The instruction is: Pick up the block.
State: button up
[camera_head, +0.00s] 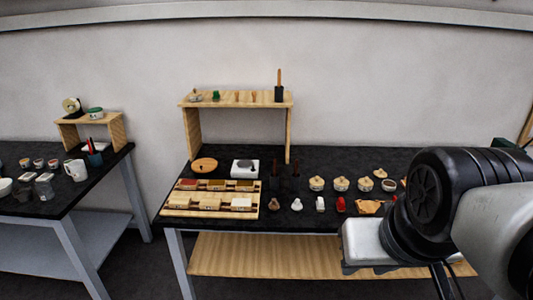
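Several small blocks lie in a two-tier wooden rack at the left front of the middle table. The back row has a reddish block (188,184) and a brown block (245,185). The front row has pale blocks, among them a whitish one (241,203) at the right and a cream one (179,201) at the left. I cannot tell which is the task's block. My arm fills the lower right, apart from the rack. My gripper's fingers do not show.
The black table (300,221) also holds a white box (245,167), a round wooden board (204,164), lidded pots (316,183) and small bottles. A wooden shelf (191,133) stands at its back. Another table (62,212) with a mug (76,170) is at left.

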aim_at(241, 185)
jog(key=i+j, duration=1.4)
jog(key=i, duration=0.2)
